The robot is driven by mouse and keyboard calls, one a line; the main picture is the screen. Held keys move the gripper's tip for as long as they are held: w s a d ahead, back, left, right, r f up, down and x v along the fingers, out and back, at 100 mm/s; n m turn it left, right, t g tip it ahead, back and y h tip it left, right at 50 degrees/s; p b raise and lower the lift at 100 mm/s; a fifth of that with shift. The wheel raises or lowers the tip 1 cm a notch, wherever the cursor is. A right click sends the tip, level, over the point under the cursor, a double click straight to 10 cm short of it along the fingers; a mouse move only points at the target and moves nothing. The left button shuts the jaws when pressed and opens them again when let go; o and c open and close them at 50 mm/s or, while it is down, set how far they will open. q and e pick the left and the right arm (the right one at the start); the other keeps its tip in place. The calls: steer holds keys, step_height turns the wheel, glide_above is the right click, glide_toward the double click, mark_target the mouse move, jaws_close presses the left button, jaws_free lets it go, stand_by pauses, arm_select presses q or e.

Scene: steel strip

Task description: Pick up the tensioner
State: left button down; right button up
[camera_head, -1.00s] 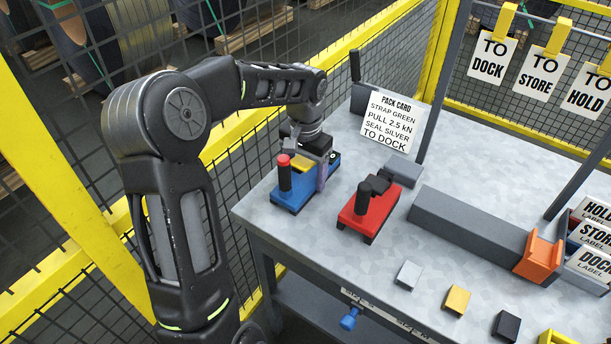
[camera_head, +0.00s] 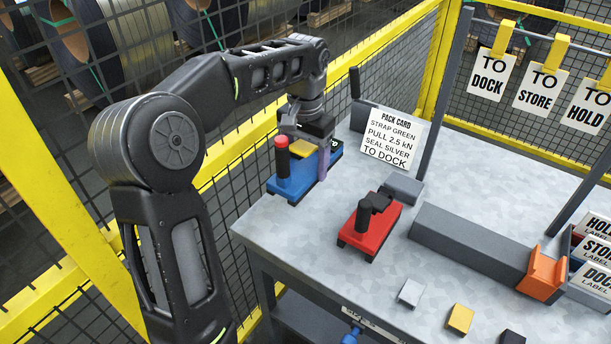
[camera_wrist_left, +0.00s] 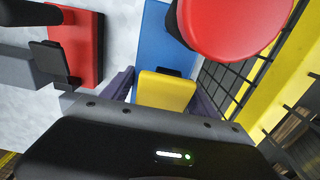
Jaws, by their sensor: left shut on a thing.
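The blue tensioner (camera_head: 290,184), with a black post capped in red (camera_head: 281,142) and a yellow block on top, hangs a little above the left end of the bench. My left gripper (camera_head: 313,150) points down over it and is shut on it. In the left wrist view the yellow block (camera_wrist_left: 165,91) lies between the two purple fingers, with the red cap (camera_wrist_left: 235,22) close to the camera. The tensioner looks about level. The far finger is mostly hidden in the head view. My right gripper is not in view.
A red tool (camera_head: 371,228) stands on the bench (camera_head: 300,245) just right of the tensioner. Behind are the pack card (camera_head: 390,138) and a dark upright post (camera_head: 445,95). A grey bar (camera_head: 468,245) with an orange end piece (camera_head: 543,270) lies rightward. Yellow-framed mesh fencing runs behind.

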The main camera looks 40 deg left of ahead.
arm_select(q)
steer(key=shift+r, duration=0.65)
